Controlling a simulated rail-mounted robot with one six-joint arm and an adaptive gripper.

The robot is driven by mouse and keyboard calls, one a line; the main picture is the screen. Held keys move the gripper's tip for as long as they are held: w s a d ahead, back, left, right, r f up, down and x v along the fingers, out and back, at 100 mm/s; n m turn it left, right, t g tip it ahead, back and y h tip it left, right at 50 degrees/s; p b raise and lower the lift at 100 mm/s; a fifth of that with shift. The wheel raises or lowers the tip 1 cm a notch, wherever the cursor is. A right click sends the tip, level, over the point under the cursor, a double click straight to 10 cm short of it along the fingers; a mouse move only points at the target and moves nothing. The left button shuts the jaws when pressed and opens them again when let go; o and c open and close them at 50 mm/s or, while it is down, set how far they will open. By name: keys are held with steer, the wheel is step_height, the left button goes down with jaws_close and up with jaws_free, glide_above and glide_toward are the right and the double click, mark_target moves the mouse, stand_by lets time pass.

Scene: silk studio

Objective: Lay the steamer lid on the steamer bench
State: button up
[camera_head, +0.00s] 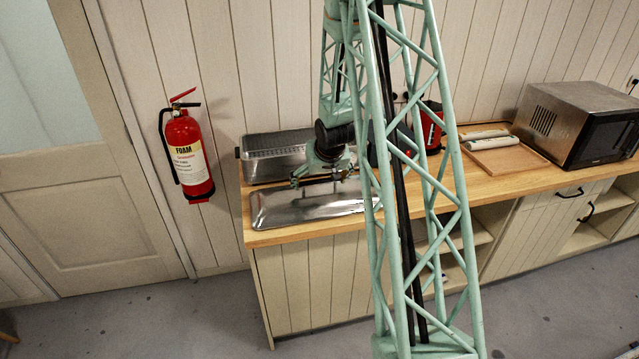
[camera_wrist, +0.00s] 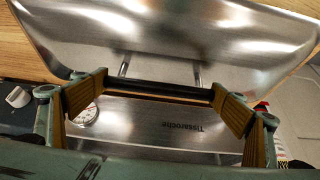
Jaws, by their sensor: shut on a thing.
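The steamer lid (camera_head: 285,210) is a shiny, shallow metal sheet with rounded corners, lying roughly level at the front of the wooden steamer bench (camera_head: 262,236). In the wrist view the lid (camera_wrist: 190,35) fills the upper part, and its black bar handle (camera_wrist: 160,88) crosses between my fingers. My gripper (camera_head: 325,180) is above the lid and shut on this handle; its brown finger pads show on both sides in the wrist view (camera_wrist: 160,98). I cannot tell whether the lid touches the bench. The metal steamer (camera_head: 270,165) stands behind, its dial (camera_wrist: 85,114) showing below the handle.
A red object (camera_head: 432,128), a wooden board (camera_head: 505,160) and a microwave (camera_head: 580,125) stand farther right on the worktop. A fire extinguisher (camera_head: 187,155) hangs on the wall to the left. My lattice column hides part of the bench and the lid's right end.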

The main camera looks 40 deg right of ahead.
steer(key=shift+f, duration=0.15)
steer(key=o, duration=1.5)
steer(key=shift+r, duration=0.2)
steer(key=shift+r, duration=0.1)
steer(key=shift+p+v, duration=1.1)
steer(key=shift+v, duration=4.75)
steer(key=shift+s, duration=0.1)
steer(key=shift+a+r, duration=0.1)
